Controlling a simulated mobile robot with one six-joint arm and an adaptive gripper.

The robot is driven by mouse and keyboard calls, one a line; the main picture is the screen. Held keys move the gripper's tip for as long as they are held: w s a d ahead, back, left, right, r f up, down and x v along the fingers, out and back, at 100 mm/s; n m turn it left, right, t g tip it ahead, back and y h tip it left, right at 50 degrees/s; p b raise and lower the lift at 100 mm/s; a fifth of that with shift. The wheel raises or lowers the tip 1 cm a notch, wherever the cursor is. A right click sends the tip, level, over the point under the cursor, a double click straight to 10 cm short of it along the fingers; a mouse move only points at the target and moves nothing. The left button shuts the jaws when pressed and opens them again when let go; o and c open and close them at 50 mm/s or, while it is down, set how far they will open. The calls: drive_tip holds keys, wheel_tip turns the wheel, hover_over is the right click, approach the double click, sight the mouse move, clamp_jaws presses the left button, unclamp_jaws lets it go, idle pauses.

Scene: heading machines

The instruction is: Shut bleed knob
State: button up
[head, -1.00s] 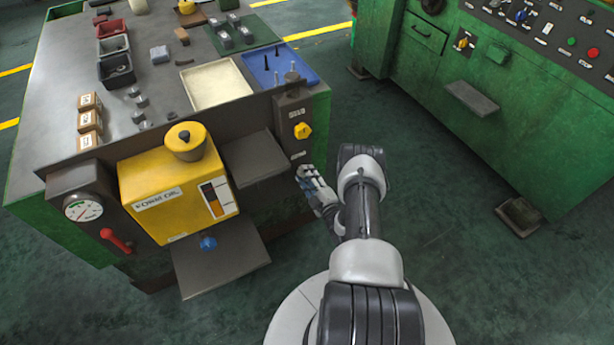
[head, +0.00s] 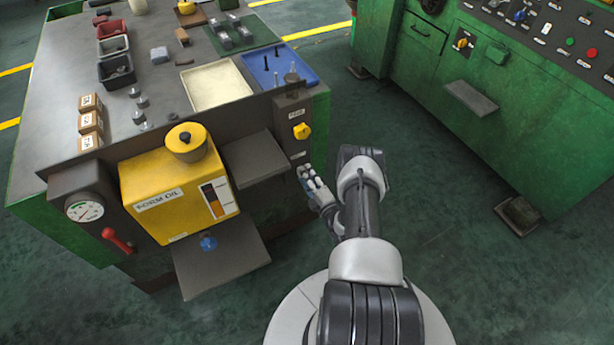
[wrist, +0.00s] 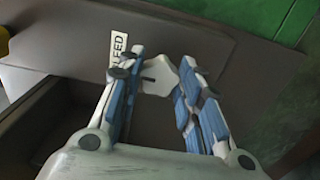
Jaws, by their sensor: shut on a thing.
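The bleed knob (wrist: 160,77), a pale grey-white winged piece, shows in the wrist view on a dark panel below the BLEED label (wrist: 118,50). My gripper (wrist: 158,82) has its two blue-padded fingers on either side of the knob, shut on it. The knob is hidden there behind my fingers.
A yellow knob (head: 302,131) sits above on the same panel. A dark shelf (head: 254,158) juts out left of my gripper, beside the yellow oil tank (head: 160,205). A green machine (head: 500,110) stands to the right, with open floor between.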

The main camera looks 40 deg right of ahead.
drive_tip(key=o, duration=1.1)
drive_tip(key=v, duration=1.2)
